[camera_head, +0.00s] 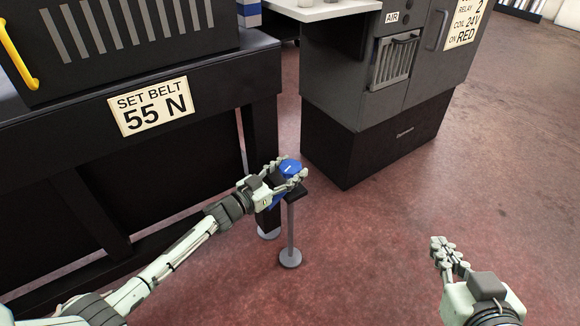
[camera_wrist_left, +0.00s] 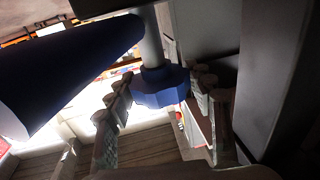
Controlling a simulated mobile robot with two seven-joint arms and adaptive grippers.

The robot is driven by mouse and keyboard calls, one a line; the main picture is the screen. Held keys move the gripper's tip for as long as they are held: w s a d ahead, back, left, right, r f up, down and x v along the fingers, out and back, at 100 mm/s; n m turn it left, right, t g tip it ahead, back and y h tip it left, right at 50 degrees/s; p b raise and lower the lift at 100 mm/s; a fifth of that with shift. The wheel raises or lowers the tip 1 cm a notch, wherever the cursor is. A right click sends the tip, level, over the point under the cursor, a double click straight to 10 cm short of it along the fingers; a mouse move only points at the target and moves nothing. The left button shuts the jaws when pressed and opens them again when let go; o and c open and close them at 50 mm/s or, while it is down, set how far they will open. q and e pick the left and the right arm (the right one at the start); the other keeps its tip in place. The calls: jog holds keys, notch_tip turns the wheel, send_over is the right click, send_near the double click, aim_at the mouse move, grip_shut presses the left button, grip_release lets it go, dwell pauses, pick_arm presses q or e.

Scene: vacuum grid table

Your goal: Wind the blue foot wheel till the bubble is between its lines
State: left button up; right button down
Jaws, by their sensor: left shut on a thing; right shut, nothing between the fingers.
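The blue foot wheel (camera_head: 290,168) has a white mark on its top and sits above a thin grey post with a round foot (camera_head: 290,258). My left gripper (camera_head: 286,174) is shut on the wheel, with a finger on either side of it. In the left wrist view the lobed blue wheel (camera_wrist_left: 161,86) sits on a grey rod between the fingers (camera_wrist_left: 165,100). My right gripper (camera_head: 446,258) is shut and empty, low at the right, away from the wheel. I see no bubble or lines in either view.
A dark bench with a "SET BELT 55 N" sign (camera_head: 154,106) stands at the left, close to my left arm. A grey cabinet on a black base (camera_head: 370,135) stands behind the wheel. The red floor (camera_head: 390,220) at centre right is clear.

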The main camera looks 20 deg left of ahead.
pick_arm(q)
jog(key=shift+d+r, duration=0.1)
jog(key=shift+d, duration=0.05)
jog(key=o, duration=1.2)
jog(key=shift+c, duration=0.2)
jog(key=v, duration=1.2)
jog(key=shift+a, duration=0.25)
jog(key=shift+w, duration=0.1)
